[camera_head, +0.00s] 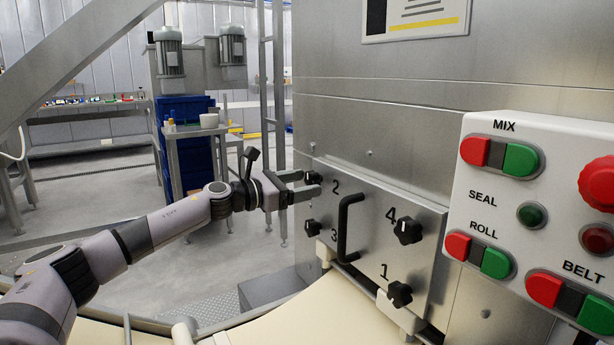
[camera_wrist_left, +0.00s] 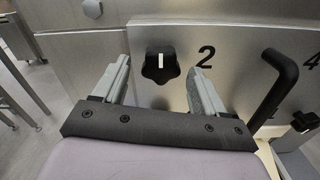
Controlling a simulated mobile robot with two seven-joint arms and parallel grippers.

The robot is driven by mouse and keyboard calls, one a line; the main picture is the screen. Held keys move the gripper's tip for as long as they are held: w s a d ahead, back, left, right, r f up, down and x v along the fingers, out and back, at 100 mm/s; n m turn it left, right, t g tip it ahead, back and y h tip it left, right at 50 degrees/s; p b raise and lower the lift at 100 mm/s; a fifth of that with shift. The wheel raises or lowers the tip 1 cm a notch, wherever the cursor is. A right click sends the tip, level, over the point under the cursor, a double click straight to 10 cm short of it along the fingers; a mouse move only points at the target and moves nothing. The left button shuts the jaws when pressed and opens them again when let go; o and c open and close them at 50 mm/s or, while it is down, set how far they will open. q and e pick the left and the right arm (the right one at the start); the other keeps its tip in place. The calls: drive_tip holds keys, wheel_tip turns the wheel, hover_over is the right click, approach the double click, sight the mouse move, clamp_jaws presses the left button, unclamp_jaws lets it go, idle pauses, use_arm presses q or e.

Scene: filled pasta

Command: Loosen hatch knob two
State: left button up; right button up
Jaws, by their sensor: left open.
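The steel hatch (camera_head: 372,230) carries black star-shaped knobs marked with numbers. Hatch knob two (camera_head: 312,178) is at its upper left, by the printed 2. In the left wrist view knob two (camera_wrist_left: 161,64) has a white line that stands upright. My left gripper (camera_head: 304,184) is open in front of knob two. In the left wrist view its fingers (camera_wrist_left: 158,80) lie to either side of the knob, and contact cannot be made out. My right gripper is not in view.
Knob three (camera_head: 313,228), knob four (camera_head: 408,230) and knob one (camera_head: 399,294) sit on the same hatch. A black bar handle (camera_head: 344,230) stands out just right of knob two. A control panel (camera_head: 540,220) with red and green buttons is at right. A cream surface (camera_head: 320,312) lies below.

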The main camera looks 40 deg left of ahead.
use_arm(q)
drive_tip(key=shift+x, duration=0.85)
drive_tip(key=c, duration=1)
drive_tip(key=shift+p, duration=0.3)
